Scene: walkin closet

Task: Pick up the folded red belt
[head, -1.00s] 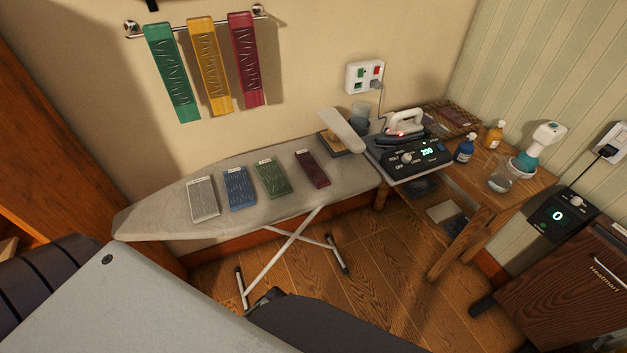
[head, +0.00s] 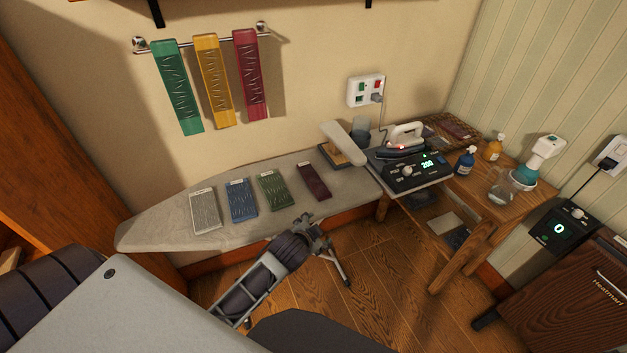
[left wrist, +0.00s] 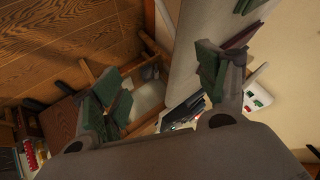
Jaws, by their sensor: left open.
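The folded red belt (head: 314,181), dark red with a pale tag at its far end, lies flat on the ironing board (head: 150,230), rightmost in a row of folded belts. My left gripper (head: 316,224) is in front of the board's near edge, just below the red belt in the picture and apart from it. In the left wrist view its jaws (left wrist: 160,78) are open and empty. A dark red strip, likely the red belt (left wrist: 244,35), shows there beside the right finger, partly hidden. My right gripper is not in view.
Folded green (head: 273,190), blue (head: 241,201) and grey (head: 205,211) belts lie left of the red one. Green, yellow and red strips hang from a wall rail (head: 200,38).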

